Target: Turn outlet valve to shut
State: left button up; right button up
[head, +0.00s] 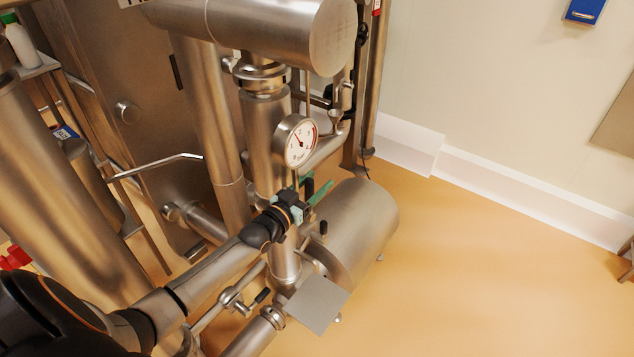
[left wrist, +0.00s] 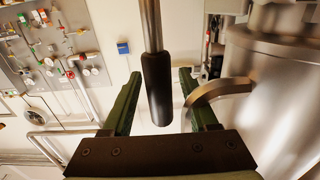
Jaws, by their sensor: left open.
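My left gripper (head: 314,188) is in front of the vertical steel pipe below the gauge. Its green fingers are apart. In the left wrist view the open left gripper (left wrist: 160,104) has a valve handle (left wrist: 157,88) between its fingers. The handle is a steel rod with a black grip, and there are visible gaps to both fingers in that view. Depth between grip and fingers is hard to judge. In the head view my wrist and fingers hide most of this handle and the valve body behind it. My right gripper is not in view.
A round pressure gauge (head: 296,141) sits just above my left gripper. A steel cylinder (head: 352,228) lies close on the right, and a black-gripped lever (head: 262,296) is below. Pipes crowd the left. The orange floor (head: 480,265) on the right is clear.

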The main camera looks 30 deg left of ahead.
pick_arm(q)
jog(key=shift+w, duration=0.3)
grip_shut()
dwell(0.4)
dwell(1.0)
